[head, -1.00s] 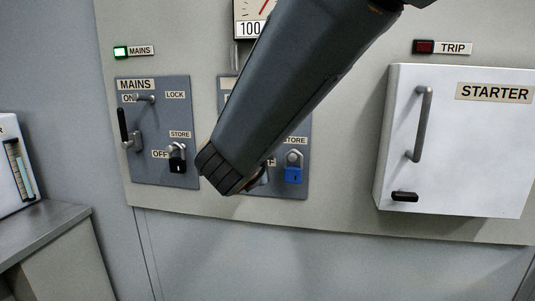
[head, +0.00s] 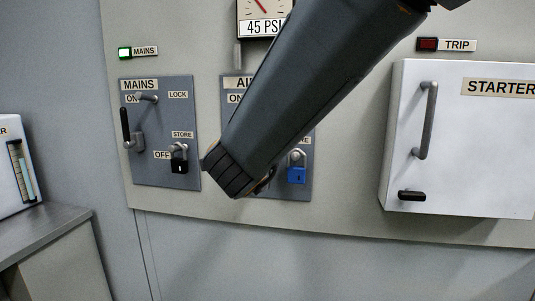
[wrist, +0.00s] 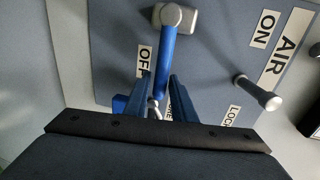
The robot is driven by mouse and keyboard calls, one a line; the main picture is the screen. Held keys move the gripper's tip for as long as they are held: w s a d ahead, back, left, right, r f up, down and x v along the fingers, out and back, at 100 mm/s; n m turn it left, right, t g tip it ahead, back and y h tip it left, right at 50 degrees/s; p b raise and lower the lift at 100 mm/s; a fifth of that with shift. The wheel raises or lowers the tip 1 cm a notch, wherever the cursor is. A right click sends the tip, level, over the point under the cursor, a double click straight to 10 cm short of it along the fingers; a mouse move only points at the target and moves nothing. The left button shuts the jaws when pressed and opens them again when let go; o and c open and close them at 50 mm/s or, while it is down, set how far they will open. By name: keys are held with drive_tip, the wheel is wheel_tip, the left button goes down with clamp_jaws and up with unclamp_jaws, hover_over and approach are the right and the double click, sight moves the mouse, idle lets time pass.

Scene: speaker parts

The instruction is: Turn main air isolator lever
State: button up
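The air isolator lever (wrist: 167,45) is a blue handle on a grey hub in the wrist view. It points down the picture, along the side of the OFF label (wrist: 145,61) and away from the ON label (wrist: 264,29). My gripper (wrist: 160,88) has its two blue fingers on either side of the lever's free end, with a narrow gap visible between them. Firm contact with the lever is not clear. In the head view my arm and gripper (head: 237,180) cover most of the AIR panel (head: 235,85) and hide the lever.
A blue padlock (head: 297,174) hangs on the AIR panel close to my gripper. A grey peg (wrist: 258,94) sticks out near LOCK. The MAINS panel (head: 185,120) with a black lever is to the left, and the white STARTER box (head: 460,145) protrudes to the right.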

drive_tip(key=shift+o, duration=0.6)
drive_tip(key=shift+s+a, duration=0.1)
drive_tip(key=shift+s, duration=0.15)
drive_tip(key=v, duration=0.7)
drive_tip(key=shift+s, duration=0.1)
